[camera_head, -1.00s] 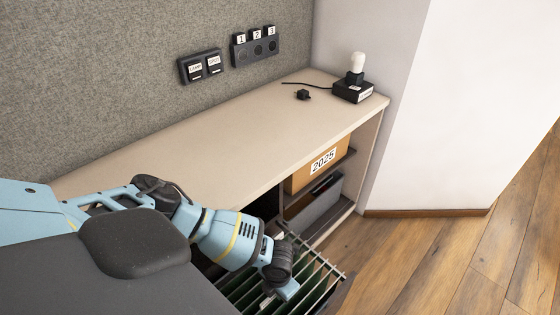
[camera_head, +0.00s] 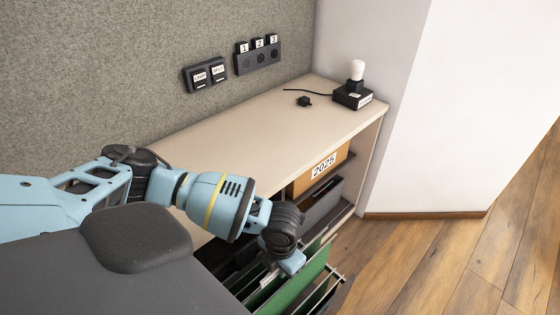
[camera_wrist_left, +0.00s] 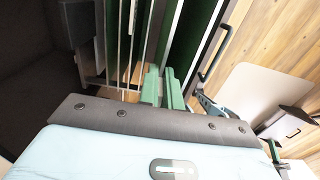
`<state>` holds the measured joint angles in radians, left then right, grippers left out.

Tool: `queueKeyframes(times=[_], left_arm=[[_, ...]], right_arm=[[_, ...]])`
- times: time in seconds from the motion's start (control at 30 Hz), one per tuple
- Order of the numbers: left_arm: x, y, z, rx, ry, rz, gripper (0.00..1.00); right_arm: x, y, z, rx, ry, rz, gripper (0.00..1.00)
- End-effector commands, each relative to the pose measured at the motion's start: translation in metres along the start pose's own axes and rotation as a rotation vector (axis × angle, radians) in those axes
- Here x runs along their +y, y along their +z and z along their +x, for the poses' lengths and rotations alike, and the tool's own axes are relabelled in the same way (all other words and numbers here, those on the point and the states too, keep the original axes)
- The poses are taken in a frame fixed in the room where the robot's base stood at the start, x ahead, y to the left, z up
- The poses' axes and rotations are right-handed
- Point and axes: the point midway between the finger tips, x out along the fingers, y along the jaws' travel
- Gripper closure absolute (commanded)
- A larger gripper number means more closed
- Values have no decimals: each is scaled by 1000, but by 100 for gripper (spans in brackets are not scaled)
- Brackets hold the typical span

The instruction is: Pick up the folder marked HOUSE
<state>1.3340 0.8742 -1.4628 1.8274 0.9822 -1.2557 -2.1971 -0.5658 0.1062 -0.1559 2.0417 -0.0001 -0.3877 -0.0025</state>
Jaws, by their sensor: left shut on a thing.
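My left gripper (camera_head: 292,264) is over the open file drawer below the desk. It is shut on a green folder (camera_head: 305,286), which stands up out of the drawer, higher than the other folders. In the left wrist view the fingers (camera_wrist_left: 162,88) show at the lower middle, with green folders (camera_wrist_left: 172,30) hanging beyond them. No label can be read on the held folder, so I cannot tell from the frames whether it says HOUSE.
The desk top (camera_head: 250,125) runs above the drawer and is mostly clear. A box marked 2025 (camera_head: 323,167) and a grey bin (camera_head: 320,205) sit on shelves beneath it. A black box with a white-topped device (camera_head: 354,94) stands at the desk's far end. Open wooden floor (camera_head: 420,260) lies to the right.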

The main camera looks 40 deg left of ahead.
Motion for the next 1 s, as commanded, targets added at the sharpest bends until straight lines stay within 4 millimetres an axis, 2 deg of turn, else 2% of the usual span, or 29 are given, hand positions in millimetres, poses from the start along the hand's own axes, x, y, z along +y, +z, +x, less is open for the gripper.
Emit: queueKeyframes(times=[0.03,0.2,0.5,0.7,1.0], left_arm=[[0,1,-13,-4,-1,-1,100],[0,1,-49,-4,-1,-1,100],[0,1,-99,-3,-1,0,100],[0,0,-112,-1,0,0,100],[-1,0,-114,1,-1,2,100]], right_arm=[[0,-2,-2,2,0,0,64],[-1,-4,-7,4,0,-1,64],[-1,-8,-12,8,1,-2,64],[-1,-9,-13,10,1,-2,64],[-1,-10,-12,12,1,-3,64]])
